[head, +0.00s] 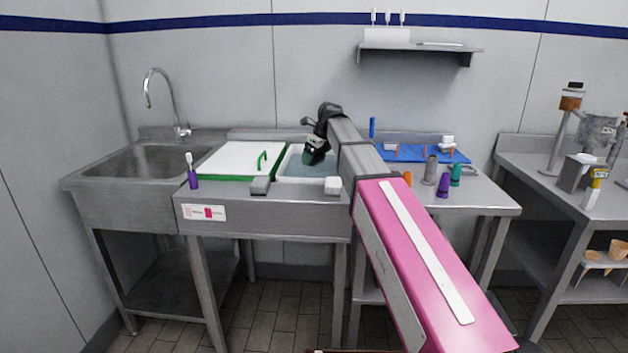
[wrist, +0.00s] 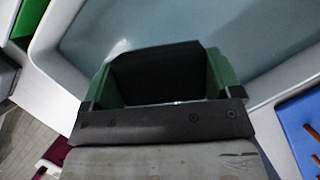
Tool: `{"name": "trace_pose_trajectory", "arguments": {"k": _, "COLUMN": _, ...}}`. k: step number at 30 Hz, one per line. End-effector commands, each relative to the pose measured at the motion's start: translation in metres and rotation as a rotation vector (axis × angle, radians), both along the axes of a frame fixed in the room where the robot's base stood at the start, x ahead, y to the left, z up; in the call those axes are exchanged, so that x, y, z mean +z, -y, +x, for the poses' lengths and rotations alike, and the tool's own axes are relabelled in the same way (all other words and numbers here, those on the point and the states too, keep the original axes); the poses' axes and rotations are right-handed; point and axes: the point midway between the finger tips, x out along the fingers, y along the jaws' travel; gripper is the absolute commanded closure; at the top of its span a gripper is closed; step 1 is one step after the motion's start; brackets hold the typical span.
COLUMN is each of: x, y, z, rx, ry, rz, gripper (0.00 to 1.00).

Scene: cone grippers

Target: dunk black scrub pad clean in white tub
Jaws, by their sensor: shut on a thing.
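The white tub (head: 297,165) is set in the steel counter and holds bluish water. Its pale rim and the water also show in the wrist view (wrist: 262,88). My gripper (head: 316,151) is over the tub, its tip pointing down at the water. In the wrist view, its green fingers (wrist: 158,80) are shut on the black scrub pad (wrist: 160,74), a dark piece filling the space between them. Whether the pad touches the water I cannot tell.
A white board with green edging (head: 240,160) lies left of the tub. A grey block (head: 260,186) and a white block (head: 333,186) stand at the front edge. A purple brush (head: 192,173) is at the left. A blue mat (head: 400,153) with several items lies right.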

Motion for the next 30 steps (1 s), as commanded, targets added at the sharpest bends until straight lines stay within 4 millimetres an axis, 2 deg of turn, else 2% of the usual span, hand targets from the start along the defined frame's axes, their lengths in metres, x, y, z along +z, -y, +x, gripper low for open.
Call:
{"name": "trace_pose_trajectory", "arguments": {"k": 15, "x": 0.033, "y": 0.0, "z": 0.0, "rx": 0.001, "ry": 0.002, "rz": 0.0, "gripper": 0.38}}
{"name": "trace_pose_trajectory", "arguments": {"k": 30, "x": 0.035, "y": 0.0, "z": 0.0, "rx": 0.0, "ry": 0.0, "rz": 0.0, "gripper": 0.38}}
